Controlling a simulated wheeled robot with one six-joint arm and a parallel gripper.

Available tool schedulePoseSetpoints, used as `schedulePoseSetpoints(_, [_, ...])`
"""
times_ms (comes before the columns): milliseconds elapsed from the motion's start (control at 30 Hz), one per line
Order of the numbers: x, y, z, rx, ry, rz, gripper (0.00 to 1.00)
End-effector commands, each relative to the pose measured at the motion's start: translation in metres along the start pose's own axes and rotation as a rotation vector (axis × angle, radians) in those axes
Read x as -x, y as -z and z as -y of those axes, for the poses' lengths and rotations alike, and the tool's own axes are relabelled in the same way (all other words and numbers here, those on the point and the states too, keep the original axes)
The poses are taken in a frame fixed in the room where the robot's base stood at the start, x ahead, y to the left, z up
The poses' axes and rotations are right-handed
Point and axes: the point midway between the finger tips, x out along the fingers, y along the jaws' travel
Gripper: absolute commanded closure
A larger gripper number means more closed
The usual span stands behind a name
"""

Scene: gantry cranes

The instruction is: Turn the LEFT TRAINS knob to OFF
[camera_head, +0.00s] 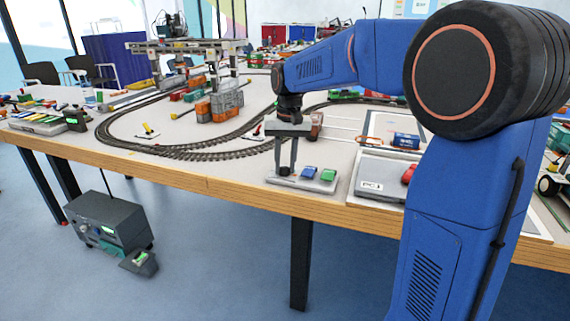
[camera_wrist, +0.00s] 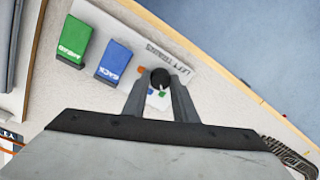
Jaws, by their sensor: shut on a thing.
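The LEFT TRAINS panel (camera_head: 300,183) is a light grey plate at the table's front edge. It also shows in the wrist view (camera_wrist: 203,72), with its lettering rotated. Its round black knob (camera_wrist: 160,77) sits between the fingers of my gripper (camera_wrist: 160,92), which is shut on it from above. Small green and blue marks show by the knob; its exact setting is hard to read. A blue button (camera_wrist: 114,60) and a green button (camera_wrist: 74,40) stand beside it on the panel.
A second grey panel (camera_head: 378,180) with a red part lies right of this one. The track loop (camera_head: 190,150) and a model gantry crane (camera_head: 190,48) are behind to the left. The table's wooden front edge (camera_head: 210,184) is close to the panel. A dark box (camera_head: 105,222) stands on the floor.

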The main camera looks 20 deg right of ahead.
Motion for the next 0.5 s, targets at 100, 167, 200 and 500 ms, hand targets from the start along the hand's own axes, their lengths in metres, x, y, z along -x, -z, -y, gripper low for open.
schedulePoseSetpoints(100, [0.0003, 0.0001, 0.0001, 0.025, 0.000, 0.001, 0.97])
schedulePoseSetpoints(167, [0.0003, 0.0002, 0.0001, 0.048, 0.000, 0.003, 0.97])
schedulePoseSetpoints(200, [0.0003, 0.0002, 0.0000, 0.067, 0.000, 0.004, 0.97])
schedulePoseSetpoints(500, [0.0004, 0.0006, -0.0001, 0.283, 0.000, 0.016, 0.97])
